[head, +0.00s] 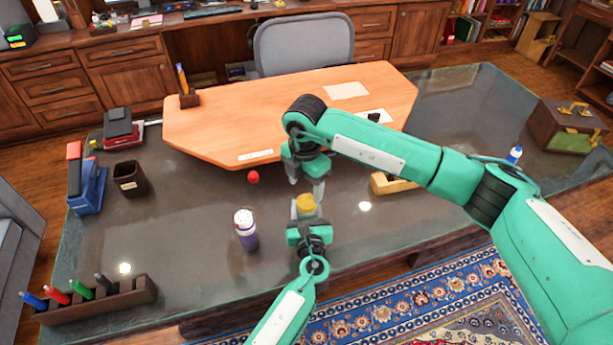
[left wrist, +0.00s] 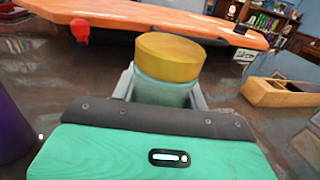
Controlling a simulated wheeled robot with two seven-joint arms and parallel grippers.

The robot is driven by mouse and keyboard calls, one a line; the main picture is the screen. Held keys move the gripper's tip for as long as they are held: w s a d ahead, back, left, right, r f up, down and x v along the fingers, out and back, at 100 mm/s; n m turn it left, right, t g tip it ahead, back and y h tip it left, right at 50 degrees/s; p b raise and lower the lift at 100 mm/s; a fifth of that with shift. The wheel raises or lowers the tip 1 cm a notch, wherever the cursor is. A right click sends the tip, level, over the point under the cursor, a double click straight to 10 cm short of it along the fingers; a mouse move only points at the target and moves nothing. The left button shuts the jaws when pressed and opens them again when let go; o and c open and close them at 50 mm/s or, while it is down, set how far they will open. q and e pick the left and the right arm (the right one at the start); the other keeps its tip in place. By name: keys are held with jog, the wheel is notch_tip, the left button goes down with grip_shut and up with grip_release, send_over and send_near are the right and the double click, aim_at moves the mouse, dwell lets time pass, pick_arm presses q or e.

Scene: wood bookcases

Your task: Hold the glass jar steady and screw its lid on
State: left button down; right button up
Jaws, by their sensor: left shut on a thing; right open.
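The glass jar (left wrist: 165,92) stands upright between the fingers of my left gripper (left wrist: 163,88), which is shut on it. The yellow lid (left wrist: 170,57) sits level on top of the jar; how tightly it is on cannot be told. In the head view the lid (head: 306,203) shows from above, and the left gripper (head: 307,218) hides most of the jar. My right gripper (head: 306,188) points down just above and behind the lid, open, with its fingers apart and nothing between them. It does not show in the left wrist view.
A purple bottle with a white top (head: 246,230) stands left of the jar. A red ball (head: 253,177) lies behind, near the orange desk board (head: 220,130). A wooden block (head: 391,184) lies to the right. A pen rack (head: 110,298) is at front left.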

jog(key=n, duration=0.3)
jog(key=shift+r, duration=0.15)
jog(key=n, duration=0.4)
jog(key=shift+r+n, duration=0.1)
jog(key=shift+n, duration=0.3)
jog(key=n, duration=0.6)
jog(key=shift+r, duration=0.2)
jog(key=n, duration=0.5)
jog(key=shift+r, duration=0.15)
jog(key=n, duration=0.9)
jog(key=shift+r, duration=0.25)
jog(key=n, duration=0.5)
jog(key=shift+r, duration=0.1)
jog(key=n, duration=0.3)
jog(key=shift+d+r, duration=0.1)
jog(key=n, duration=0.4)
jog(key=shift+s+r+n, duration=0.1)
jog(key=shift+n, duration=0.2)
jog(key=n, duration=0.3)
jog(key=shift+r+n, duration=0.1)
jog(key=shift+n, duration=0.3)
